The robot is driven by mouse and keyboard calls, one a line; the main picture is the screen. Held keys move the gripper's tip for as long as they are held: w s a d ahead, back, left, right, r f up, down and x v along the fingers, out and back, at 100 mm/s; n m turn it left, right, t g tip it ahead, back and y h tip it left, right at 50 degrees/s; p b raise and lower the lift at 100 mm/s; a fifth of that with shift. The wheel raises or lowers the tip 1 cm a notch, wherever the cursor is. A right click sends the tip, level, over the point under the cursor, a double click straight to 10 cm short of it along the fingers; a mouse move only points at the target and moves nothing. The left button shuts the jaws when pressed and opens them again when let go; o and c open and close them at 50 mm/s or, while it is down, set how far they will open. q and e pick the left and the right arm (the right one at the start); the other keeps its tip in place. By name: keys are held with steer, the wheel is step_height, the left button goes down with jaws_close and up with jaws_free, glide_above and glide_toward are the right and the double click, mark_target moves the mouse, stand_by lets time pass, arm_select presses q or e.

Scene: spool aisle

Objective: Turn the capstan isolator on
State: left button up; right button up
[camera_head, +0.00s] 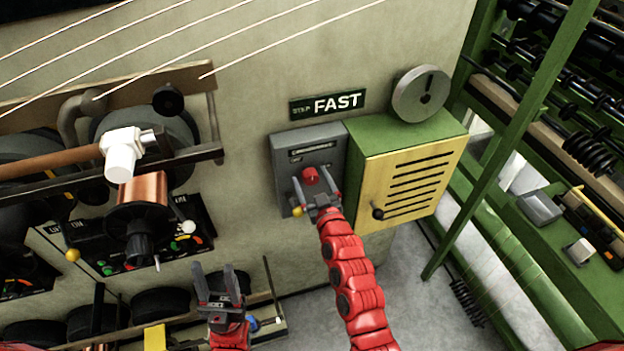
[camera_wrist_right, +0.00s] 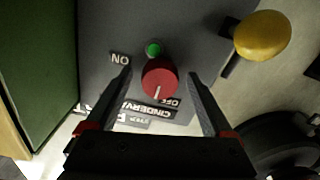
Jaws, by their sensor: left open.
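The isolator is a grey box (camera_head: 310,150) on the wall with a red rotary knob (camera_head: 311,175) on its front. In the right wrist view the knob (camera_wrist_right: 159,78) has a white pointer line aimed towards the OFF label (camera_wrist_right: 170,101), away from the ON label (camera_wrist_right: 120,58). A small green lamp (camera_wrist_right: 153,49) sits beside the knob. My right gripper (camera_head: 315,190) is at the box, open, its fingers on either side of the knob with a gap at each side. My left gripper (camera_head: 220,275) is open and empty, lower left, away from the box.
A green cabinet with a yellow louvred door (camera_head: 410,185) adjoins the box on the right. A yellow ball knob (camera_wrist_right: 262,35) sticks out at the box's edge. Copper spool machinery (camera_head: 140,190) fills the left. A green frame (camera_head: 500,150) stands at right.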

steer(key=c, duration=1.3)
steer(key=shift+f+m+b, duration=0.15)
steer(key=shift+m+b, duration=0.25)
steer(key=shift+b, duration=0.3)
steer(key=m+b, duration=0.3)
steer(key=b, duration=0.1)
steer(key=shift+d+f+m, duration=0.1)
steer(key=shift+m, duration=0.3)
steer(key=m+b, duration=0.2)
steer(key=shift+m, duration=0.4)
steer(key=m+b, duration=0.1)
steer(key=m, duration=0.1)
steer(key=shift+m, duration=0.3)
steer(key=m+b, duration=0.1)
steer(key=m, duration=0.1)
steer(key=shift+m, duration=0.4)
steer(key=m, duration=0.4)
steer(key=shift+m+b, duration=0.35)
steer(key=shift+m, duration=0.05)
steer(key=shift+r+m, duration=0.2)
steer(key=shift+m, duration=0.1)
